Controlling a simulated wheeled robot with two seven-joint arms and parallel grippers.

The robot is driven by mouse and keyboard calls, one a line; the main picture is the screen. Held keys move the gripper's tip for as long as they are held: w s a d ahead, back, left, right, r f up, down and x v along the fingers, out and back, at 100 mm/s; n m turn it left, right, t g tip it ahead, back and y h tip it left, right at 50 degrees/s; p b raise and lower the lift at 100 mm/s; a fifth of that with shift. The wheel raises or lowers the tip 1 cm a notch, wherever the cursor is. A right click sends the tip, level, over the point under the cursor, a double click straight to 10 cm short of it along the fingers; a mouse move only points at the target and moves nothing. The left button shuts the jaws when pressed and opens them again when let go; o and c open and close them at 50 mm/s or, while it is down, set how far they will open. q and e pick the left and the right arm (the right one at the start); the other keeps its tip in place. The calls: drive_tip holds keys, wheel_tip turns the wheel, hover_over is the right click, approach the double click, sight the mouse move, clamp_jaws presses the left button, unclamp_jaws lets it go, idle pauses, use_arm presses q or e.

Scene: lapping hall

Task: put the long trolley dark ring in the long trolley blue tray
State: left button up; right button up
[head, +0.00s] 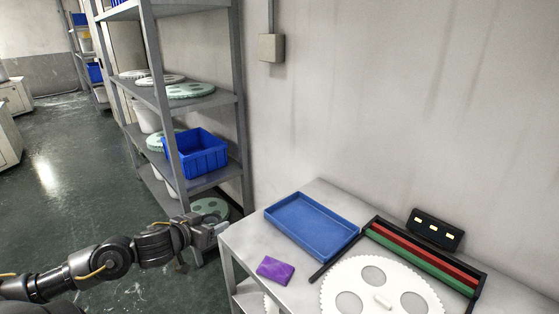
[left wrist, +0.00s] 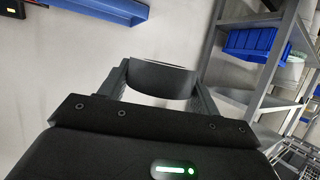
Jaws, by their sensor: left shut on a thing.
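The blue tray (head: 318,220) lies on the light grey trolley top (head: 300,272) and looks empty. Its blue edge also shows at the top of the left wrist view (left wrist: 112,9). My left gripper (head: 217,229) is left of the tray, beside the trolley's left edge. In the left wrist view my left gripper (left wrist: 160,90) is shut on the dark ring (left wrist: 160,77), which spans the gap between the fingers. The ring is not clear in the head view. My right gripper is not in view.
A purple cloth or sponge (head: 275,269) lies in front of the tray. A white holed disc (head: 345,286) and a black rack with red and green bars (head: 425,262) are to the right. A metal shelf (head: 210,181) with a blue crate (head: 203,160) stands behind my left arm.

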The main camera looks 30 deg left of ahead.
use_arm(q)
drive_tip(key=shift+w, duration=0.1)
drive_tip(key=shift+w+d+r+n+y, duration=0.1)
drive_tip(key=shift+w+d+n+y, duration=0.25)
drive_tip(key=shift+d+n+y, duration=0.15)
drive_tip(key=w+d+r, duration=0.2)
drive_tip(key=d+r, duration=0.2)
drive_tip(key=d, duration=0.4)
drive_tip(key=w+d+r+m+h, duration=0.1)
drive_tip(key=w+d+r, duration=0.2)
drive_tip(key=d, duration=0.6)
drive_tip(key=w+d+r+m+h, duration=0.1)
drive_tip(key=w+d+r, duration=0.2)
drive_tip(key=d+r, duration=0.3)
drive_tip(key=shift+d+r, duration=0.4)
drive_tip(key=shift+d, duration=0.85)
